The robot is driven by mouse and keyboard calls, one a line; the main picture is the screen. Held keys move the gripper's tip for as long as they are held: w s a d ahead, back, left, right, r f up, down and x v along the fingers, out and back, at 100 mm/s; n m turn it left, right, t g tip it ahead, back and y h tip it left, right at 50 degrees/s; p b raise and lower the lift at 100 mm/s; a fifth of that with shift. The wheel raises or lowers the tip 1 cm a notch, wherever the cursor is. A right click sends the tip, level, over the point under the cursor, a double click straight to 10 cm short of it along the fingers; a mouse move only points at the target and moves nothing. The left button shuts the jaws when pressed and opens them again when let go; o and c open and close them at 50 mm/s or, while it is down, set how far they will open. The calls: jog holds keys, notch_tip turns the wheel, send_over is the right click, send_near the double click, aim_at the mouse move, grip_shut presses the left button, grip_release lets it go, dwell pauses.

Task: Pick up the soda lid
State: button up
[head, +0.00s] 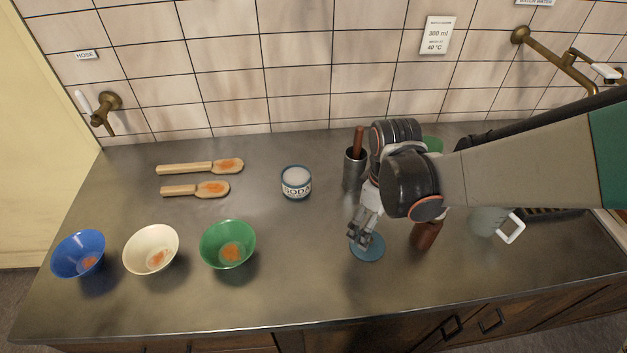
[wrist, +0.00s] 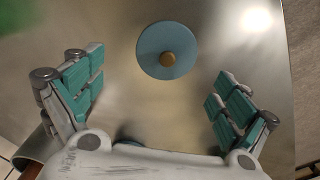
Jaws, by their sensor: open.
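The soda lid (head: 368,249) is a flat blue disc lying on the metal counter, right of the green bowl. In the wrist view the lid (wrist: 167,50) shows a small brass-coloured knob (wrist: 168,60) at its centre. My gripper (head: 360,240) is over the lid and hides part of it in the head view. In the wrist view my gripper (wrist: 160,90) is open and empty, its fingers wide apart, with the lid ahead between and beyond the fingertips. The soda jar (head: 296,182) stands uncovered, with white contents, at the middle of the counter.
Blue (head: 78,254), cream (head: 151,249) and green (head: 228,244) bowls stand at the left front. Two wooden scoops (head: 200,168) lie behind them. A metal cup (head: 354,168) and a brown bottle (head: 427,234) stand close to my arm. Counter between jar and lid is clear.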

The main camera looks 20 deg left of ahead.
jog(key=f+b, duration=0.1)
jog(key=f, duration=0.2)
jog(key=s+f+b, duration=0.1)
jog(key=f, duration=0.1)
jog(key=shift+f+b, duration=0.3)
jog(key=c, duration=1.3)
jog(key=shift+d, duration=0.1)
jog(key=shift+c, duration=0.2)
